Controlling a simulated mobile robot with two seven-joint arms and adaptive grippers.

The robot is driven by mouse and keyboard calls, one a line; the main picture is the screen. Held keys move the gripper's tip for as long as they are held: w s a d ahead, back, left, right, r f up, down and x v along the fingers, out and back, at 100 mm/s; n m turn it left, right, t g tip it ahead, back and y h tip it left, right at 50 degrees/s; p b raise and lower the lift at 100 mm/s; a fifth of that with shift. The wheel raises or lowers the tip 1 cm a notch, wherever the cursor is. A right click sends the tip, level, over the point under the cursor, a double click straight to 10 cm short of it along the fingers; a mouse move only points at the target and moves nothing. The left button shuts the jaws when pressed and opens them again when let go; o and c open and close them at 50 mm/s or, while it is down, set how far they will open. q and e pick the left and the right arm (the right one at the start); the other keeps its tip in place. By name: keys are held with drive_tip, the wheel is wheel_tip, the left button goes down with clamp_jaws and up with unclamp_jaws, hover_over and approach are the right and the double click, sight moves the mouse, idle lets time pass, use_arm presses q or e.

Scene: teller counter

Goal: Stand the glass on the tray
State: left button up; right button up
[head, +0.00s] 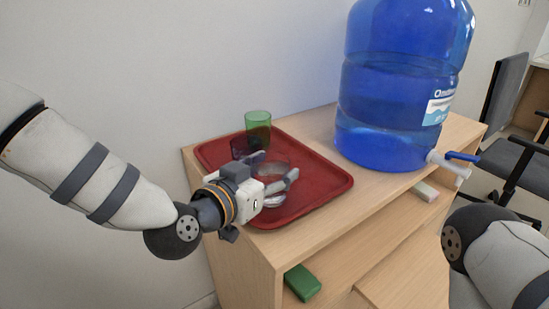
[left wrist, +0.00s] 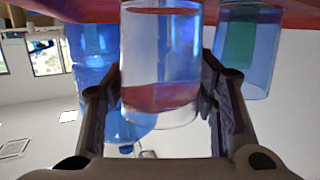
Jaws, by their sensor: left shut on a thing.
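The red tray (head: 318,178) lies on a wooden cabinet top. My left gripper (head: 275,166) reaches in from the left over the tray, shut on a clear glass (head: 272,187). In the left wrist view, which looks upside down, the clear glass (left wrist: 160,60) is between the two fingers (left wrist: 163,90). Its base is close to the red tray surface; I cannot tell whether it touches. A green glass (head: 258,121) stands at the tray's back. A dark blue glass (left wrist: 250,75) stands beside it, partly hidden by my gripper in the head view. My right gripper is out of view.
A big blue water bottle (head: 400,90) with a tap (head: 448,168) stands on the cabinet right of the tray. A green block (head: 302,282) lies on a shelf below. An office chair (head: 510,150) is at the far right. The tray's right part is clear.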

use_arm(q)
drive_tip(key=shift+f, duration=0.1)
drive_tip(key=o, duration=1.6)
drive_tip(key=shift+f, duration=0.15)
